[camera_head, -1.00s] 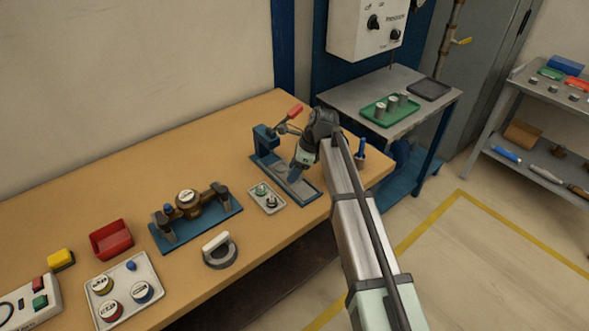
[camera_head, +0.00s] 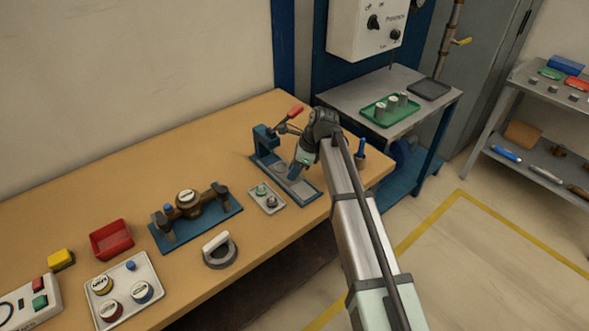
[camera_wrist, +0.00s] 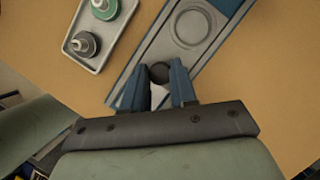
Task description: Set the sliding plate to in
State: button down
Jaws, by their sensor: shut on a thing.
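The sliding plate (camera_wrist: 189,27) is a grey strip with a round recess, lying in a blue fixture base. In the head view the plate (camera_head: 281,170) runs toward the upright blue press frame (camera_head: 264,140), which has a red-handled lever (camera_head: 290,117). My gripper (camera_wrist: 159,75) is shut on a dark round knob (camera_wrist: 160,72) at the plate's near end, a blue finger on each side. In the head view my gripper (camera_head: 294,177) is low over the fixture, and it hides the knob there.
A small tray (camera_head: 267,198) with two fittings, also in the wrist view (camera_wrist: 76,58), sits close left of the fixture. A blue clamp fixture with a brass meter (camera_head: 188,204) stands further left. A blue upright pin (camera_head: 361,148) is to the right, near the table's edge.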

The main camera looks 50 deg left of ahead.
aim_at(280, 170)
jog(key=a, duration=0.5)
jog(key=c, duration=0.9)
grip_release()
jog(key=shift+r, duration=0.1)
jog(key=v, duration=1.3)
jog(key=shift+r, duration=0.35)
jog(key=shift+w+d+f, duration=0.1)
jog(key=shift+w+d, duration=0.1)
